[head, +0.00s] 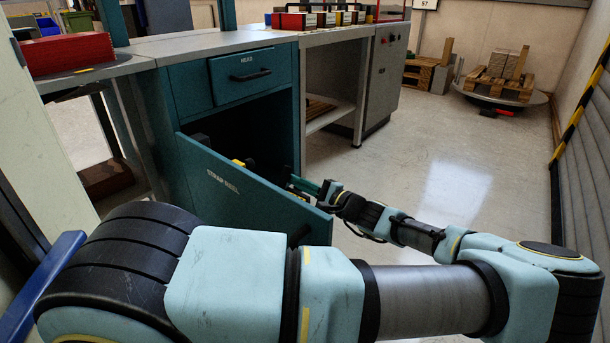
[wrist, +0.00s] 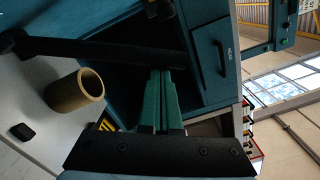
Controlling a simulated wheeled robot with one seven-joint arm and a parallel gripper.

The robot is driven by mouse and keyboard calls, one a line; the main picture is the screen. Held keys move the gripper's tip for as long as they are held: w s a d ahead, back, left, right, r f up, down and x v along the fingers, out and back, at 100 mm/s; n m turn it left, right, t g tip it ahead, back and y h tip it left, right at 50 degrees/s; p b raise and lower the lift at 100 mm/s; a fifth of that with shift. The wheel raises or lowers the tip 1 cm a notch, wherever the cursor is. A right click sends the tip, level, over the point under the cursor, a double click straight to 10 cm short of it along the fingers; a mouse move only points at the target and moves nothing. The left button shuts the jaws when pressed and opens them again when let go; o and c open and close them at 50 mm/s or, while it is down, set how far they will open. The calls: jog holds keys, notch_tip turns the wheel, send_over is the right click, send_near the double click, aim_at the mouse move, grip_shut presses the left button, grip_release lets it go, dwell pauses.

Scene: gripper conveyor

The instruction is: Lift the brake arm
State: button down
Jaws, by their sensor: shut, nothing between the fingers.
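A long black bar (wrist: 100,52), which looks like the brake arm, runs across the wrist view from the left to just beyond my fingertips. I cannot make out the bar clearly in the head view. My gripper (wrist: 160,76) has its green fingers together and empty, with the tips close to the bar's right part; I cannot tell whether they touch. In the head view my gripper (head: 298,184) reaches behind the open door (head: 215,195) marked STRAP REEL. A tan hollow cylinder (wrist: 70,92) sticks out left of the fingers in the wrist view.
The teal cabinet's dark opening lies behind the door, below a shut drawer (head: 240,76) with a black handle. A small yellow part (head: 238,162) shows above the door's edge. The floor (head: 430,160) to the right is clear. Pallets (head: 500,85) stand far off.

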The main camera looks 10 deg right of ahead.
jog(key=shift+s+a+r+p, duration=0.6)
jog(key=shift+s+a+p, duration=0.05)
jog(key=shift+a+p, duration=0.1)
jog(key=shift+s, duration=0.1)
